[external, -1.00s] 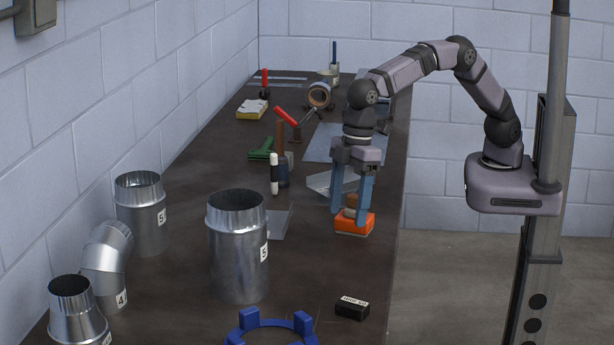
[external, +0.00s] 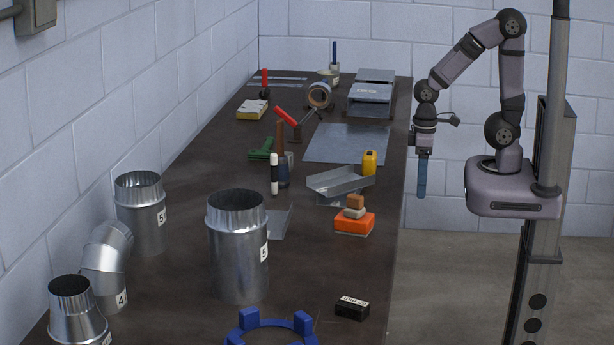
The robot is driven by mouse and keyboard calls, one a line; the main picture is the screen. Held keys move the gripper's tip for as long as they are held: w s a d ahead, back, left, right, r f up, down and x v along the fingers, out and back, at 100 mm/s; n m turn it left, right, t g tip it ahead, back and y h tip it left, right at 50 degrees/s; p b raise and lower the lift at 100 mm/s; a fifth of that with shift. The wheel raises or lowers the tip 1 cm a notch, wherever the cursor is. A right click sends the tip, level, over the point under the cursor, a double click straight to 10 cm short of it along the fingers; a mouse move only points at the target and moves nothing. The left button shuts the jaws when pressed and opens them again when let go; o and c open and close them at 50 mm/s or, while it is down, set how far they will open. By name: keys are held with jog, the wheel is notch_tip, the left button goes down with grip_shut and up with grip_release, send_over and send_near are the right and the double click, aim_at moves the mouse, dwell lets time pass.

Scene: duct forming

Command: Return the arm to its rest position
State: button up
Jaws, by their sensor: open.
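My gripper (external: 421,190) hangs fingers down beyond the right edge of the workbench (external: 320,270), clear of everything on it. Its blue fingers are seen edge-on and overlap each other, with nothing visible held. My arm is folded up above its base, with the elbow high and the forearm sloping down to the left. An orange block (external: 354,222) with a grey and brown top piece stands on the bench near the right edge, apart from my gripper.
A yellow tool (external: 370,162) and a bent metal channel (external: 338,182) lie nearest the gripper. Metal duct pieces (external: 238,250) stand at the front left. A blue ring fixture (external: 272,330) and black block (external: 352,307) are in front. The space right of the bench is free.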

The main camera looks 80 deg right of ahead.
notch_tip(320, 180, up, 17)
jog(key=p, duration=1.7)
jog(key=shift+r, duration=0.15)
notch_tip(320, 180, down, 5)
jog(key=b, duration=0.5)
jog(key=shift+f, duration=0.2)
